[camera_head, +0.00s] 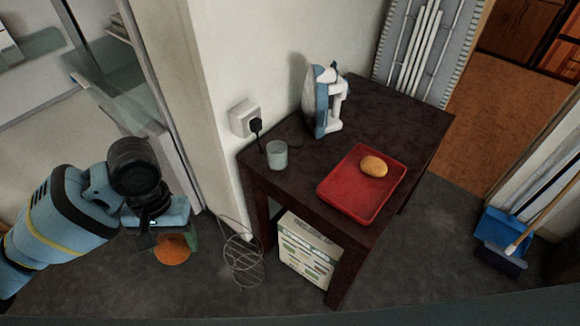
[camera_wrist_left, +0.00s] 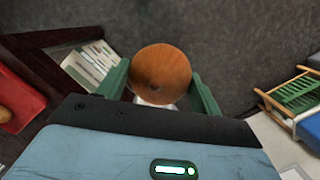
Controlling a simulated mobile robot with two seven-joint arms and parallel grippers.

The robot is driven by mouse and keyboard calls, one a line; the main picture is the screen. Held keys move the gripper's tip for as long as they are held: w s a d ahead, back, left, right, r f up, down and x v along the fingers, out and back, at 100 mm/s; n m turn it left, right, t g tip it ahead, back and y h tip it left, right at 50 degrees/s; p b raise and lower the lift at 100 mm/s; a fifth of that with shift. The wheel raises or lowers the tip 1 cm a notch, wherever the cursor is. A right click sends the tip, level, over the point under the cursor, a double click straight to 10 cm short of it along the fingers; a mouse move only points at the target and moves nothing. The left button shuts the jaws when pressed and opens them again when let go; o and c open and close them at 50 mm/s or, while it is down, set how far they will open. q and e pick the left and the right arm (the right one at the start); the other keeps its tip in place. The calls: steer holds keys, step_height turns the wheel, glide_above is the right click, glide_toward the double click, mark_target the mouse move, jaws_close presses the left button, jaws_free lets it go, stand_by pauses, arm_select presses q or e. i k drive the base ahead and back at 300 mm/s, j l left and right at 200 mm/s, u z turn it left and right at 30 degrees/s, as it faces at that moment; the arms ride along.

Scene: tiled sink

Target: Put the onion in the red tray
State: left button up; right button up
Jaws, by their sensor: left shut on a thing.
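My left gripper (camera_head: 175,242) is shut on the onion (camera_head: 172,250), a round orange-brown thing, and holds it in the air to the left of the dark table. The onion also shows between the green fingers in the left wrist view (camera_wrist_left: 162,74). The red tray (camera_head: 343,201) lies flat on the table, to the right of the gripper and apart from it. A yellow-brown potato-like item (camera_head: 374,166) lies in the tray's far part. The tray's edge shows at the left of the wrist view (camera_wrist_left: 24,119). My right gripper is not in view.
The dark table (camera_head: 415,130) also bears a glass (camera_head: 277,154) and a blue-and-white appliance (camera_head: 326,102). A wire rack (camera_head: 242,254) and a printed box (camera_head: 308,251) stand low by the table. A blue dustpan (camera_head: 500,226) lies at right.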

mark_target(353, 194)
steer(key=i+l, duration=0.1)
steer(key=l, duration=0.3)
steer(key=i+l, duration=0.1)
steer(key=l, duration=0.35)
steer(key=i+l, duration=0.15)
steer(key=l, duration=0.25)
steer(key=i+l, duration=0.1)
steer(key=l, duration=0.3)
steer(key=u, duration=0.05)
